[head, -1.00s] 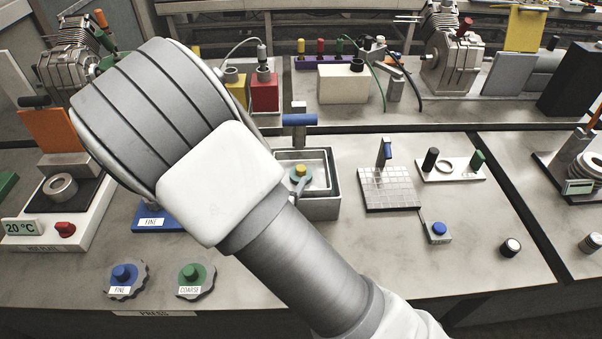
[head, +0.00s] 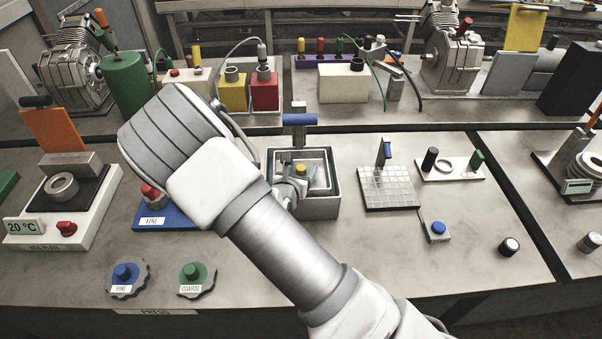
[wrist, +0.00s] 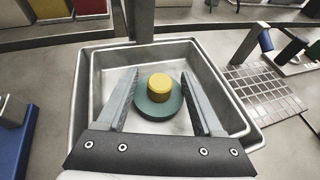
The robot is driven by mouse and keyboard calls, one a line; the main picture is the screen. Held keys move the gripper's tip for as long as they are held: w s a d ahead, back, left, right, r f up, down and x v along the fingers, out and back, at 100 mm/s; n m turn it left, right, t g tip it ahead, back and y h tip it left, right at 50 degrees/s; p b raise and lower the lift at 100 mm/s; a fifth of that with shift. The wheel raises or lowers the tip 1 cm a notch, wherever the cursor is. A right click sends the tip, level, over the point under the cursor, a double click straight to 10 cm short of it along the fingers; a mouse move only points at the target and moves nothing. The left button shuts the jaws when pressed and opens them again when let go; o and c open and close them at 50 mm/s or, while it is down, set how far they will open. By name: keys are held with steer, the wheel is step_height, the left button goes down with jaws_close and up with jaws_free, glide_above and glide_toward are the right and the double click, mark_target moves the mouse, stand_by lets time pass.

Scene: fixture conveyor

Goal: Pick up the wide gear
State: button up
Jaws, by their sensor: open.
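A teal round disc with a yellow hub, which I take to be the wide gear (wrist: 158,100), lies in a grey metal tray (wrist: 82,115); no teeth can be made out. Its yellow top also shows in the head view (head: 301,169), with the rest partly hidden by my gripper. My gripper (wrist: 160,78) is open and empty. In the wrist view its two fingers reach over the tray, one on each side of the disc, with a gap to it on both sides. How high the fingertips are above the tray floor is hard to tell.
The tray walls (head: 317,208) surround the disc, and a blue-handled post (head: 299,121) stands at its back. A gridded plate (head: 388,196) is to the right. A blue base marked FINE (head: 175,217) is to the left. The bench in front is mostly clear.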

mark_target(301, 167)
jaws_close()
stand_by(0.5)
steer(key=shift+r, duration=0.75)
step_height(301, 167, up, 3)
steer(key=shift+f, duration=0.2)
steer(key=s+d+r+p, duration=0.4)
steer(key=s+d+r, duration=0.2)
steer(key=s, duration=0.3)
steer(key=shift+s+d+r, duration=0.25)
steer(key=shift+s+r, duration=0.05)
steer(key=shift+r, duration=0.25)
